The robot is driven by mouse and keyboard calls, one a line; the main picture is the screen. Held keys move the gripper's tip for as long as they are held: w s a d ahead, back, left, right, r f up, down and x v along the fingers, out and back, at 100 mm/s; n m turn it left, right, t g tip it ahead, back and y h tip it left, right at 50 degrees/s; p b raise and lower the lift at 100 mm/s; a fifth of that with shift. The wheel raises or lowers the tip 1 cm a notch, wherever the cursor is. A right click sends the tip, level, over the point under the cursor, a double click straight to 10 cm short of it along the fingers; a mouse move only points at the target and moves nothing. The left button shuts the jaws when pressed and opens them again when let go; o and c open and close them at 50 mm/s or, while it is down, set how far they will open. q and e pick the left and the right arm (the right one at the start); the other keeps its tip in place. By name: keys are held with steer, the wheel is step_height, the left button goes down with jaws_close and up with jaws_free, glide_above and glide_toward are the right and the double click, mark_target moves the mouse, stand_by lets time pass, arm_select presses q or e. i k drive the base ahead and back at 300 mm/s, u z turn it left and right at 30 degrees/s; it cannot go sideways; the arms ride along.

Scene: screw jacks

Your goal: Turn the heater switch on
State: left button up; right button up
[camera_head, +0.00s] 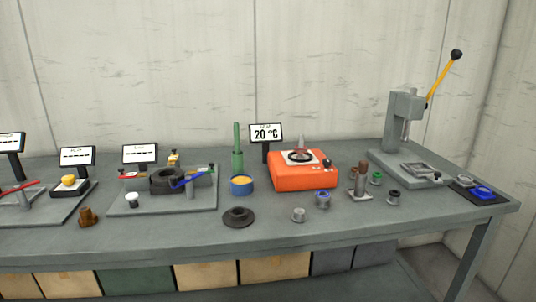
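The heater is most likely the orange box (303,183) right of the middle of the grey workbench. A black ring (300,156) sits on a pale plate on its top. A small dark knob (327,163) shows at the plate's right side, and small light spots lie near the front right edge. I cannot tell which of these is the switch or how it is set. A display (266,133) on a black post behind the box reads 20 °C. Neither of my grippers is in view.
Several small metal parts (299,215) stand in front and right of the box, with a dark flanged disc (238,217) and blue cup (241,185) to its left. A lever press (403,118) stands at right. Fixtures with displays (140,153) fill the left. The bench front is mostly clear.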

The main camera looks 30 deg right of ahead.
mark_target(327, 162)
steer(key=u, duration=1.25)
steer(key=k, duration=0.9)
steer(key=z, duration=1.9)
steer(key=i, duration=0.45)
steer(key=u, duration=0.05)
